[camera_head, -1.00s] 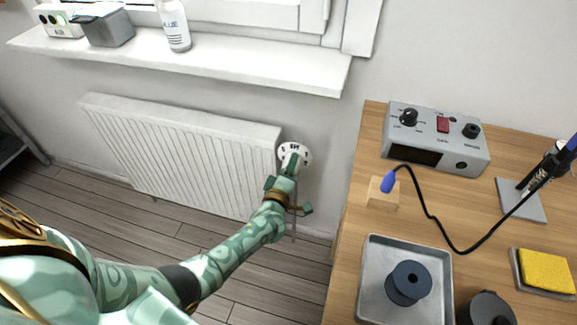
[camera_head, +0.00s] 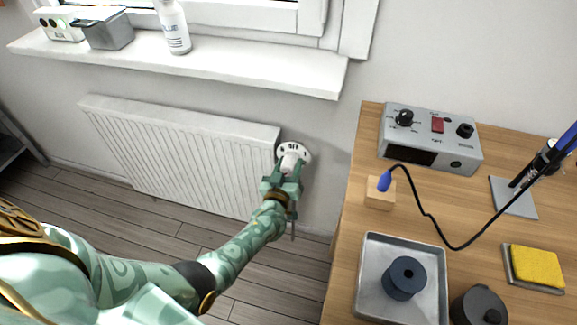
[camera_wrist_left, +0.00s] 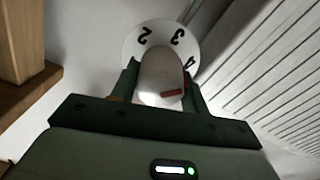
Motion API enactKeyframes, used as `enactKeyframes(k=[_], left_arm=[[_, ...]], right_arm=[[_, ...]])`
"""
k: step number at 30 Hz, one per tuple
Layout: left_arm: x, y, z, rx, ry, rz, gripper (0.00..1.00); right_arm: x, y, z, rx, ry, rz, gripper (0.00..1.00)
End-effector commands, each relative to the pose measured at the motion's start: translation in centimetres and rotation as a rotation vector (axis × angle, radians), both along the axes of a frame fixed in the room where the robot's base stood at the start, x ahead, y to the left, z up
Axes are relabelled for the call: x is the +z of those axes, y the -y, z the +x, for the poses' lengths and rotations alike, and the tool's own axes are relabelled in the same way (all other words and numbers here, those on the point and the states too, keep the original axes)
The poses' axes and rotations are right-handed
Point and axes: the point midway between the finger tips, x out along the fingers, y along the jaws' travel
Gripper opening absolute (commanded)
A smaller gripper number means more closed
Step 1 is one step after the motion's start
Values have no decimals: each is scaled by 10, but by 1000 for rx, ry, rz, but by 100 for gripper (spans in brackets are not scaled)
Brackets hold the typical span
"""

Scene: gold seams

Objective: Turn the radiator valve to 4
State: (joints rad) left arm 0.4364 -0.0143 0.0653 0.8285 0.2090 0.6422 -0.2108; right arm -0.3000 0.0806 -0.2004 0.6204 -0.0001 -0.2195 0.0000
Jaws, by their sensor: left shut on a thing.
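The radiator valve has a white knob (camera_head: 291,162) at the right end of the white radiator (camera_head: 180,155), with a pale numbered dial (camera_head: 302,150) behind it. In the left wrist view the dial (camera_wrist_left: 128,50) shows 2, 3 and 4. The knob (camera_wrist_left: 160,72) carries a red mark (camera_wrist_left: 172,93) on its right side, below the 4 and close to it. My left gripper (camera_head: 283,175) is shut on the knob, with one finger on each side, as the left wrist view (camera_wrist_left: 161,82) also shows. My right gripper is not in view.
A wooden workbench (camera_head: 345,235) stands right of the valve, with a soldering station (camera_head: 430,138), a metal tray (camera_head: 362,285) holding a dark spool (camera_head: 404,278), and a yellow sponge (camera_head: 537,266). A white windowsill (camera_head: 200,68) juts out above the radiator.

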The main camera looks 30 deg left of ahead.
Motion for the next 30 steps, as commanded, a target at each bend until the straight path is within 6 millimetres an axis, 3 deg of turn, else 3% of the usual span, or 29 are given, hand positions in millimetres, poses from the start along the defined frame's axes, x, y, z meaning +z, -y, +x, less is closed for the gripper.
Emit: enactKeyframes(k=[12, 30], left_arm=[[-3, 2, -1, -2, -68, 237, 22], [-3, 2, -1, -3, -83, 297, 22]], right_arm=[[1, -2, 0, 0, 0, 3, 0], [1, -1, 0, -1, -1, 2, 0]])
